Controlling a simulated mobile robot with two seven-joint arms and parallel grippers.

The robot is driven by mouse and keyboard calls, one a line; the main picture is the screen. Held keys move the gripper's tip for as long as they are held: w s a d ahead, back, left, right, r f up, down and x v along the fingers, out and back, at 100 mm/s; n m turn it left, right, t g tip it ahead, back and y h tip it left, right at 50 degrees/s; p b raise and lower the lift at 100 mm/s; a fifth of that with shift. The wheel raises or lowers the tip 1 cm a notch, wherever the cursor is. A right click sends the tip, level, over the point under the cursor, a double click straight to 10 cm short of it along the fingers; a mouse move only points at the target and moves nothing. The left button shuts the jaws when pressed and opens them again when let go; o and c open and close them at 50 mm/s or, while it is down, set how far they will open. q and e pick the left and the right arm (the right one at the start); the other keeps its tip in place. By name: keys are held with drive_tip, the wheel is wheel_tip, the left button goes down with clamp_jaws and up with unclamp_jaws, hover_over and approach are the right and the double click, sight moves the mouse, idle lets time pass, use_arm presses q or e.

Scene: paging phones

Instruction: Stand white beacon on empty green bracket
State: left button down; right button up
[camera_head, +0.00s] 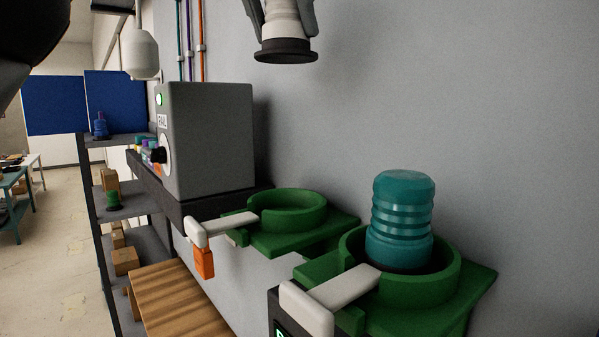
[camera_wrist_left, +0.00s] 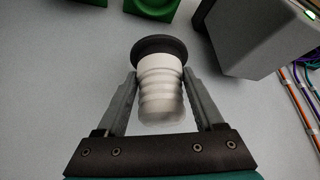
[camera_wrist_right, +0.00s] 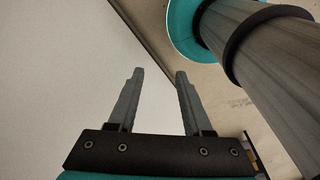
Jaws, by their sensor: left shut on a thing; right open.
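The white beacon (camera_head: 283,22) has a ribbed white body and a dark round base. My left gripper (camera_head: 281,10) is shut on its body and holds it base down, high above the brackets near the wall. It also shows between the fingers in the left wrist view (camera_wrist_left: 161,85). The empty green bracket (camera_head: 290,215) is a ring on a plate with a white lever, below the beacon. A nearer green bracket (camera_head: 438,285) holds a teal ribbed beacon (camera_head: 402,215) upright. My right gripper (camera_wrist_right: 155,100) is open and empty in the right wrist view.
A grey box (camera_head: 215,140) with a dial stands on a dark ledge left of the empty bracket. An orange tag (camera_head: 204,262) hangs below that bracket. A wooden bench (camera_head: 175,300) and a dark shelf (camera_head: 113,205) with small boxes are at the left. A pale lamp (camera_head: 140,54) hangs at upper left.

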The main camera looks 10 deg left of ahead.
use_arm(q)
drive_tip(key=shift+w, duration=0.5)
drive_tip(key=shift+w+f, duration=0.15)
drive_tip(key=shift+f, duration=0.1)
drive_tip(key=shift+s+f, duration=0.65)
drive_tip(key=shift+f, duration=0.5)
drive_tip(key=shift+w+a+f+b, duration=0.1)
drive_tip(key=shift+f+b, duration=0.2)
drive_tip(key=shift+f, duration=4)
drive_tip(key=shift+w+f+b, duration=0.1)
drive_tip(key=shift+f+b, duration=0.2)
drive_tip(key=shift+f, duration=3.95)
use_arm(e)
drive_tip(key=shift+s+f, duration=0.65)
drive_tip(key=shift+s, duration=0.05)
